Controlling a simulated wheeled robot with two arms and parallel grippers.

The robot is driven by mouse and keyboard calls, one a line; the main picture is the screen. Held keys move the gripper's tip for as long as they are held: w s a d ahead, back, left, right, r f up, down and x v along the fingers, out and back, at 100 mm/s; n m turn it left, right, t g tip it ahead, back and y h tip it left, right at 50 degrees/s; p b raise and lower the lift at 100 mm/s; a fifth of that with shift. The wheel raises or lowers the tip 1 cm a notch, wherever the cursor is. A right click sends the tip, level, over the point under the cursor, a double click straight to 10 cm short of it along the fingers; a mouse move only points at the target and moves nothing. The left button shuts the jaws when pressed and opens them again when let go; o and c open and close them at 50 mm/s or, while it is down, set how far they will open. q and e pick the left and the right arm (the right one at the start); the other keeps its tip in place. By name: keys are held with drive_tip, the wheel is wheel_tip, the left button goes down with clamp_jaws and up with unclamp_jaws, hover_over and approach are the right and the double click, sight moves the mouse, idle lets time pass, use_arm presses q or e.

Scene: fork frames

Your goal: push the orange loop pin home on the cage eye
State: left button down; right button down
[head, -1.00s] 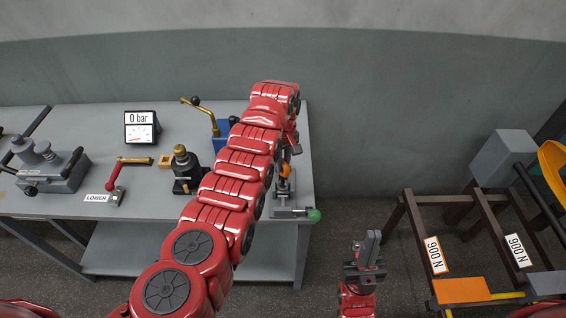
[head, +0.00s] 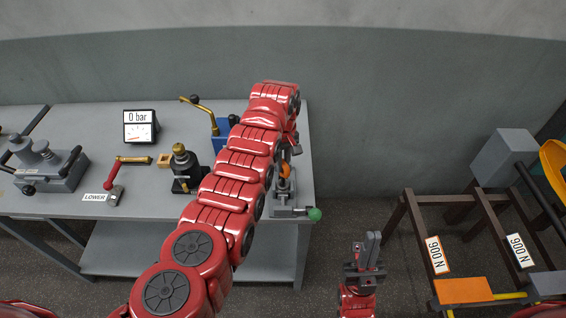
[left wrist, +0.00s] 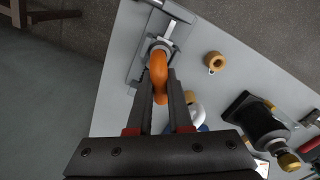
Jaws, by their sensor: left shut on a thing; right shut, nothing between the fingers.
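The orange loop pin (left wrist: 158,70) stands over the grey cage fitting (left wrist: 153,45) on the bench in the left wrist view. The pin also shows in the head view (head: 284,170), beside my red left arm. My left gripper (left wrist: 158,80) is shut on the orange loop, one dark finger on each side. The pin's lower end meets the fitting's round eye; how deep it sits, I cannot tell. In the head view my left gripper is mostly hidden by its arm. My right gripper (head: 368,248) is shut and empty, pointing up in front of the bench's right side.
A green-knobbed lever (head: 315,214) sticks out at the bench's right front edge. The bench (head: 140,190) also holds a 0 bar gauge (head: 140,127), a dark brass-topped valve (head: 183,170) and a red-handled lever (head: 115,180). A brown frame (head: 410,235) stands at right.

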use_arm(q)
drive_tip(key=shift+f+b, duration=1.95)
drive_tip(key=shift+f, duration=0.65)
drive_tip(key=c, duration=0.8)
unclamp_jaws()
drive_tip(key=shift+o, duration=0.2)
wheel_tip(320, 180, up, 11)
drive_tip(key=b, duration=0.3)
drive_tip(key=shift+b, duration=0.4)
wheel_tip(320, 180, up, 5)
drive_tip(key=p, duration=0.4)
hover_over(283, 174)
drive_tip(key=w, duration=0.2)
drive_tip(key=shift+s+r+p, duration=0.25)
drive_tip(key=shift+r+p, duration=0.3)
drive_tip(key=shift+r, duration=0.2)
